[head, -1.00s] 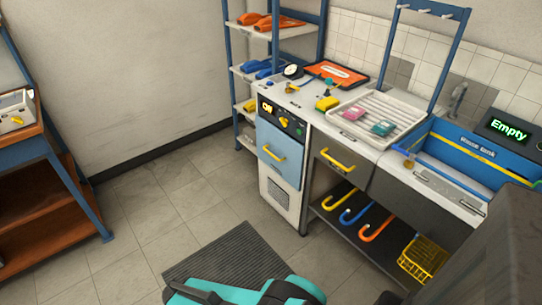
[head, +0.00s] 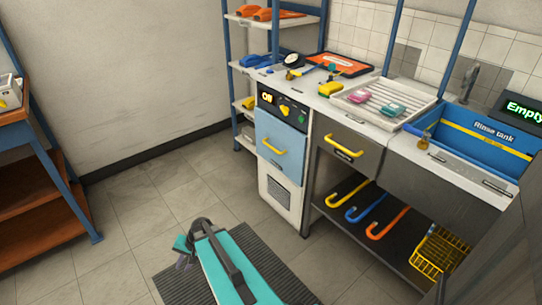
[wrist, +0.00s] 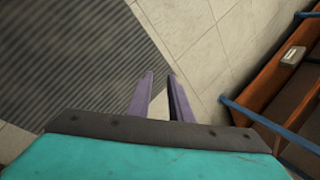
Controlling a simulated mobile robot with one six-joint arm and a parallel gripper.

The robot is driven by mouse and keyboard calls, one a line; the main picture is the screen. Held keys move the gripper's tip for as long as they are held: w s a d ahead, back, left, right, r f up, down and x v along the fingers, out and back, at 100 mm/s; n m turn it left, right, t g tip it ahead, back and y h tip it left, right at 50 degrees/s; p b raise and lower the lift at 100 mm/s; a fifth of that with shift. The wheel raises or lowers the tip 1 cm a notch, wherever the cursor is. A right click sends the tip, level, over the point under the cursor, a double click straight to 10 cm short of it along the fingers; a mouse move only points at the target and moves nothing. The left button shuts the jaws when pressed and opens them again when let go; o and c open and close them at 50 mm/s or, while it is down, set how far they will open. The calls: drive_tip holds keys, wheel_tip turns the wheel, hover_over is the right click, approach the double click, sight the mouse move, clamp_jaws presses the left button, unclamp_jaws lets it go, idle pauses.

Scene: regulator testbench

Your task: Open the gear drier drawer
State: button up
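The gear drier (head: 281,201) is a white cabinet with a black control panel on top. Its light-blue drawer front (head: 290,136) with a yellow handle (head: 273,147) appears closed. The black panel (head: 282,104) carries yellow lettering, a yellow knob and a green light. My gripper (head: 183,252) is low over the floor mat, left of and in front of the drier, well apart from the handle. In the wrist view my gripper (wrist: 160,77) has its two purple fingers apart with nothing between them. The drier does not show there.
A grey drawer (head: 345,150) with another yellow handle adjoins the drier at right, above a shelf with coloured hooks and a yellow basket (head: 437,250). A blue rinse tank (head: 485,135) is further right. An orange-brown bench (head: 35,185) stands left. Floor before the drier is open.

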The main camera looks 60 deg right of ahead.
drive_tip(key=w+d+r+m+t+h+b, duration=0.1)
drive_tip(key=w+d+m+t+b, duration=0.15)
drive_tip(key=d, duration=0.55)
drive_tip(key=w+d+r+m+t+h+b, duration=0.1)
drive_tip(key=w+d+r+m+b, duration=0.15)
drive_tip(key=d, duration=0.45)
drive_tip(key=m+t+h+b, duration=0.5)
drive_tip(key=m+h+b, duration=0.6)
drive_tip(key=m+b, duration=0.3)
approach(272, 148)
drive_tip(key=v, duration=0.2)
drive_tip(key=shift+s+d+r, duration=0.1)
drive_tip(key=shift+r, duration=0.05)
drive_tip(key=shift+f+b+x, duration=0.2)
drive_tip(key=shift+b+x, duration=1.55)
drive_tip(key=shift+x, duration=5.2)
clamp_jaws()
